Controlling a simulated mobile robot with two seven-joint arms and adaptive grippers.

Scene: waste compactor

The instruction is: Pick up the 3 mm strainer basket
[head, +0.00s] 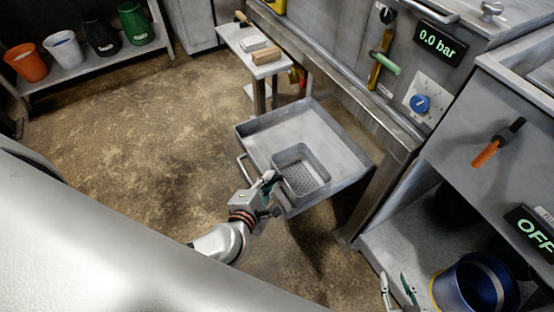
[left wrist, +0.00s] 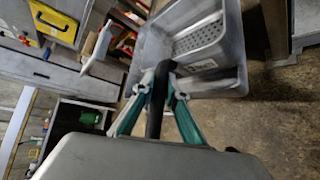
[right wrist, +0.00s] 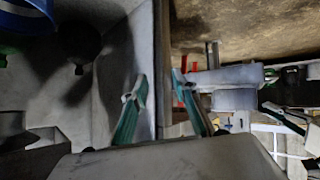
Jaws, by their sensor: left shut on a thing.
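The strainer basket (head: 301,176) is a grey rectangular basket with a perforated bottom. It appears at the front of the pulled-out grey drawer tray (head: 335,137); I cannot tell if it rests on it. My left gripper (head: 268,182) is at the basket's near left side. In the left wrist view its two green fingers (left wrist: 160,92) close on a dark bar (left wrist: 156,112), which looks like the basket's handle; the perforated basket (left wrist: 201,40) shows just beyond. My right gripper (right wrist: 158,88) is open and empty, low at the right in the head view (head: 400,292).
A blue bucket (head: 474,288) stands in the lower bay at the right. A steel post (head: 374,195) stands close right of the tray. A small side table (head: 245,43) is behind it. Several coloured buckets line a shelf (head: 92,70) at the far left. The floor left of the tray is clear.

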